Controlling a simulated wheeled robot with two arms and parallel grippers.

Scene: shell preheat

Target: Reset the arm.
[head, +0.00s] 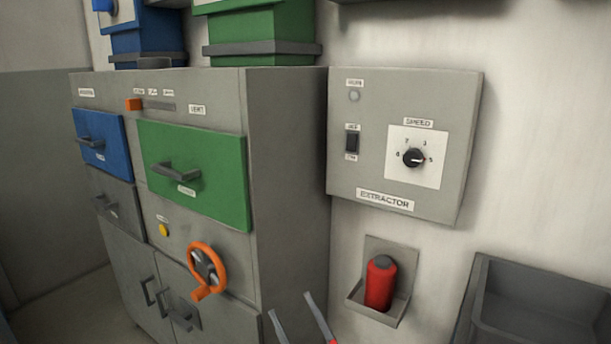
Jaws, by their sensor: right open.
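My right gripper (290,303) shows at the bottom edge, a little right of the orange handwheel. Its two thin grey fingers are apart and nothing is between them. The rest of the right arm is below the picture, apart from a small red bit at the edge. My left gripper and left arm are not in view.
A grey cabinet (290,150) has a blue drawer (112,158), a green drawer (225,160) and an orange handwheel (207,268). An extractor box (350,180) is on the wall. A red canister (380,283) sits in a wall holder, left of a grey bin (477,305).

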